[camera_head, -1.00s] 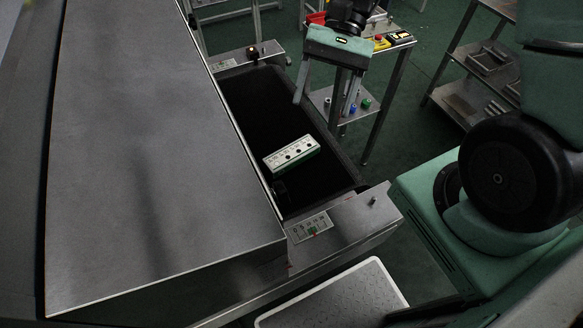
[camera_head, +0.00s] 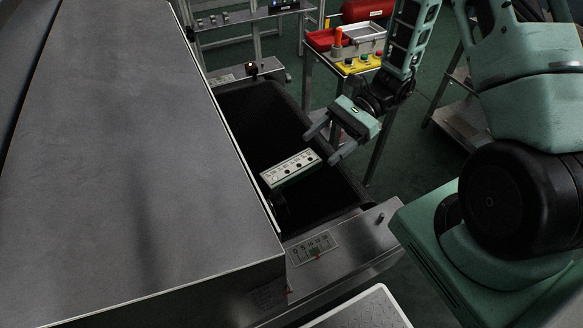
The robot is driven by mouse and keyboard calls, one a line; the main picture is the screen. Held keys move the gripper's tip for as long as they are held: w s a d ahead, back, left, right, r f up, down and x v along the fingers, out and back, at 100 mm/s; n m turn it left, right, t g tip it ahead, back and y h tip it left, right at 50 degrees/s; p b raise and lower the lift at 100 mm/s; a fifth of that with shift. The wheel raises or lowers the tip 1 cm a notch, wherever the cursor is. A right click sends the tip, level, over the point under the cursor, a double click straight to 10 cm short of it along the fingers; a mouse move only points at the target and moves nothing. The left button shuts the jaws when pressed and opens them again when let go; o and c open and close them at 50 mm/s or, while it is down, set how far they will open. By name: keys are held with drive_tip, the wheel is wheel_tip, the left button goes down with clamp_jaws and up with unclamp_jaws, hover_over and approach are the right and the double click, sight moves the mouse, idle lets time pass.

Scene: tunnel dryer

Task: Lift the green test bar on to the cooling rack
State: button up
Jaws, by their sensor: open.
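The green test bar (camera_head: 290,168) has a pale top with dark holes and a green side. It lies on the black belt (camera_head: 257,110) at the dryer's mouth, slightly slanted. My gripper (camera_head: 323,144) is open and empty, its two fingers apart and pointing left toward the bar's right end. The fingertips look close to that end, but a gap shows between them and the bar. I cannot tell for sure which metal stand is the cooling rack; a metal rack (camera_head: 462,100) stands at the right, partly hidden by my arm.
The dryer's big steel hood (camera_head: 140,150) fills the left. A steel ledge with a label plate (camera_head: 312,247) borders the belt's near end. A small stand behind holds a red bin (camera_head: 322,40) and a yellow button box (camera_head: 358,65). A white-topped surface (camera_head: 365,312) is at the bottom.

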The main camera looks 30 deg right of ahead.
sight(299, 162)
drive_tip(key=shift+w+p+x, duration=0.15)
drive_tip(key=shift+p+x, duration=0.05)
drive_tip(key=shift+x, duration=1.75)
drive_tip(key=shift+w+p+x, duration=0.2)
drive_tip(key=shift+x, duration=1.75)
drive_tip(key=shift+f, duration=0.1)
drive_tip(key=c, duration=1.2)
